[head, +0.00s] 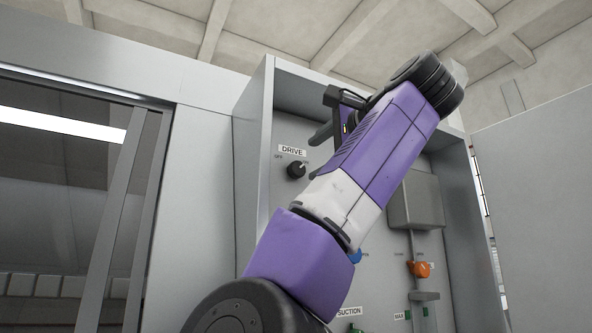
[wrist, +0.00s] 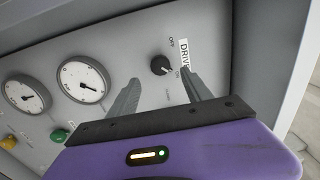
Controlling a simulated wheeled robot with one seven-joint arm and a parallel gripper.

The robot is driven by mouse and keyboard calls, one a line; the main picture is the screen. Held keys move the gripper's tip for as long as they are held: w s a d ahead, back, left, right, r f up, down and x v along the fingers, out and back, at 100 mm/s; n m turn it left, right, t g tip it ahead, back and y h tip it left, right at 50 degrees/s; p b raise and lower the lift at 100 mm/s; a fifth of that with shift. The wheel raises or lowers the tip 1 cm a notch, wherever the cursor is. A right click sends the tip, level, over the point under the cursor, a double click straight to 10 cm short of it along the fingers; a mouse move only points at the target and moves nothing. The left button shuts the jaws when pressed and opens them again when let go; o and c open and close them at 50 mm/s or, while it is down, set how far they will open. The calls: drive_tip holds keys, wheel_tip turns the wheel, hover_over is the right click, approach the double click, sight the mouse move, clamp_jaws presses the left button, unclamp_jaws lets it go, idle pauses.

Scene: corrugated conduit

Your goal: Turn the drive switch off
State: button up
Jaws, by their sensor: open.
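The drive switch is a black rotary knob (wrist: 161,66) on the grey panel, beside a white DRIVE label (wrist: 184,54). It also shows in the head view (head: 296,170), below the label. OFF and ON are printed by the knob, and its pale mark appears to point toward ON. My gripper (wrist: 160,76) is open, with its two grey fingers apart and nothing between them. In the wrist view the knob appears between and just beyond the fingertips. In the head view my gripper is up and right of the knob, partly hidden by my purple arm.
Two round gauges (wrist: 82,79), a green knob (wrist: 59,135) and a yellow knob (wrist: 8,142) are on the same panel. An orange handle (head: 420,269) sits at the lower right. The recess has raised side walls (head: 256,150). My arm hides much of the panel.

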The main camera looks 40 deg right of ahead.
sight(299, 169)
drive_tip(key=p+x, duration=0.3)
drive_tip(key=x, duration=0.3)
drive_tip(key=shift+w+d+r, duration=0.1)
drive_tip(key=shift+w, duration=0.25)
drive_tip(key=shift+w+d, duration=0.1)
drive_tip(key=shift+w, duration=0.35)
clamp_jaws()
